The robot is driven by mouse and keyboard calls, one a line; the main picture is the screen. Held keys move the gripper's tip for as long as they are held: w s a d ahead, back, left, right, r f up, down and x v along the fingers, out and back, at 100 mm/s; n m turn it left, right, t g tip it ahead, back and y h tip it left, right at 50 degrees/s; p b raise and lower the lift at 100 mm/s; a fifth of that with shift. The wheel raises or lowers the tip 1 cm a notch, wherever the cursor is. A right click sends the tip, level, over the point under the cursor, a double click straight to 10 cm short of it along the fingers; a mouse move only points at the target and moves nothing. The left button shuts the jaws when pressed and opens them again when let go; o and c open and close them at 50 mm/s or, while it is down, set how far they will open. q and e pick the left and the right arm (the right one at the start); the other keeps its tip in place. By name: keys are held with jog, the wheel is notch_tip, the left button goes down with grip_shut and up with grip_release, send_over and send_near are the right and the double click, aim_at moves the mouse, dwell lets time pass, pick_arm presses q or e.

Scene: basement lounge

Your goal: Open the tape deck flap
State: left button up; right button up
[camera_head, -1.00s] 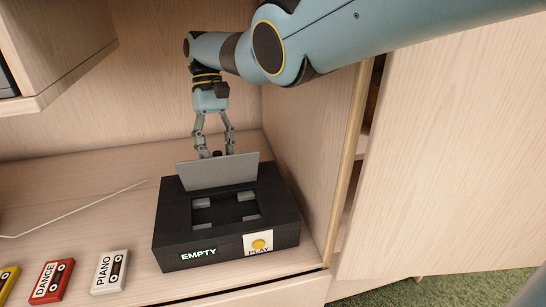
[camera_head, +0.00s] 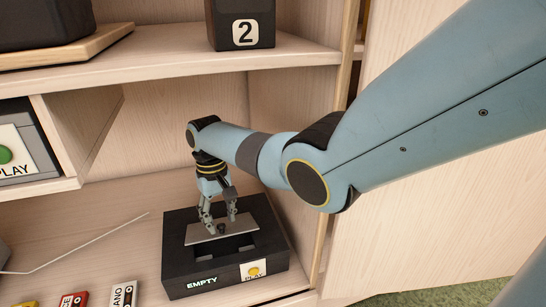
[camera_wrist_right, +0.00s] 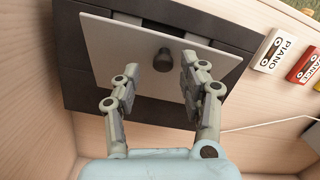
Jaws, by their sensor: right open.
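The tape deck (camera_head: 182,262) is a black box marked EMPTY, with a yellow play button (camera_head: 254,271), on the lower shelf. Its pale grey flap (camera_head: 244,219) is tilted, partly raised; part of the dark recess (camera_head: 240,250) shows below its front edge. A small dark knob (camera_head: 221,228) sits on the flap's upper face. My right gripper (camera_head: 219,225) is open above the flap. In the right wrist view, its fingers (camera_wrist_right: 158,88) stand either side of the knob (camera_wrist_right: 163,60), apart from it, over the flap (camera_wrist_right: 120,45). My left gripper is not in view.
Cassettes lie left of the deck: PIANO (camera_head: 122,294), a red one (camera_head: 72,300) and a yellow one (camera_head: 22,304). A side panel (camera_head: 297,170) stands close on the right, and a shelf (camera_head: 180,58) is above.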

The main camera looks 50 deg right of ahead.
aim_at(223, 234)
jog(key=s+f, duration=0.1)
jog(key=s+a+f+b, duration=0.1)
jog(key=f, duration=0.1)
jog(key=shift+a, duration=0.1)
jog(key=shift+s+a+f+t+h+b, duration=0.1)
jog(key=shift+f+t+h+b, duration=0.25)
jog(key=shift+t+b, duration=0.2)
jog(key=f+b, duration=0.2)
jog(key=s+f+b, duration=0.1)
jog(key=b, duration=0.1)
jog(key=shift+a+f, duration=0.2)
jog(key=shift+a, duration=0.05)
notch_tip(223, 234, up, 12)
jog(key=p, duration=0.4)
jog(key=shift+w+r, duration=0.1)
jog(key=s+f+g+b, duration=0.2)
jog(key=s+f+g, duration=0.1)
jog(key=s+f, duration=1.3)
jog(key=shift+a+f, duration=0.2)
jog(key=shift+f, duration=0.6)
